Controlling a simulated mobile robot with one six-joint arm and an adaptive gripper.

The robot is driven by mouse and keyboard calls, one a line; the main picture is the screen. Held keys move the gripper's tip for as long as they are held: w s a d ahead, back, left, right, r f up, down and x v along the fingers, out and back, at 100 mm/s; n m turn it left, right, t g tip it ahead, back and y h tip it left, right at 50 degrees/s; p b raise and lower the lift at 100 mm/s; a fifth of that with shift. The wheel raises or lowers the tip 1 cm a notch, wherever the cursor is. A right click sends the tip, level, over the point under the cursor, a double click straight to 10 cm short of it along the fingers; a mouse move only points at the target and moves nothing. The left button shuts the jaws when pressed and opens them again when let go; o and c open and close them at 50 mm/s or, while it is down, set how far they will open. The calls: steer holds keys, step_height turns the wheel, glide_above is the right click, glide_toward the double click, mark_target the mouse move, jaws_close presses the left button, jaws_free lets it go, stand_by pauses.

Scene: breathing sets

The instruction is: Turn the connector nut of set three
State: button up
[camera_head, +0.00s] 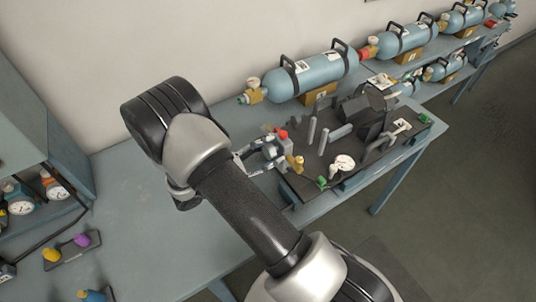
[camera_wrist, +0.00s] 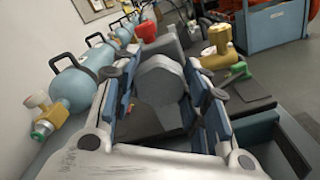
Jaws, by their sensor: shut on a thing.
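A breathing set on a dark board (camera_head: 310,190) lies on the blue-grey bench, with grey posts, a black block (camera_head: 365,117), a white-faced gauge (camera_head: 344,162) and a brass fitting (camera_head: 298,163). My gripper (camera_head: 278,151) is at the board's left end, beside a red knob (camera_head: 283,134). In the wrist view, my gripper's blue-padded fingers (camera_wrist: 163,108) stand on either side of a grey rounded piece (camera_wrist: 160,80), which appears to be the connector nut. The fingers are shut on it. Their contact is partly hidden, and I cannot read the set's number.
A blue cylinder (camera_head: 312,76) with black handles lies behind the board, and more cylinders (camera_head: 405,40) line the wall. A shelf with gauges (camera_head: 53,188) stands at left, near a small plate with yellow and purple knobs (camera_head: 82,240).

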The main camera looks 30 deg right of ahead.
steer(key=shift+m+b, duration=0.6)
steer(key=shift+m, duration=0.5)
steer(key=o, duration=1.1)
steer(key=a, duration=1.2)
steer(key=shift+s, duration=0.2)
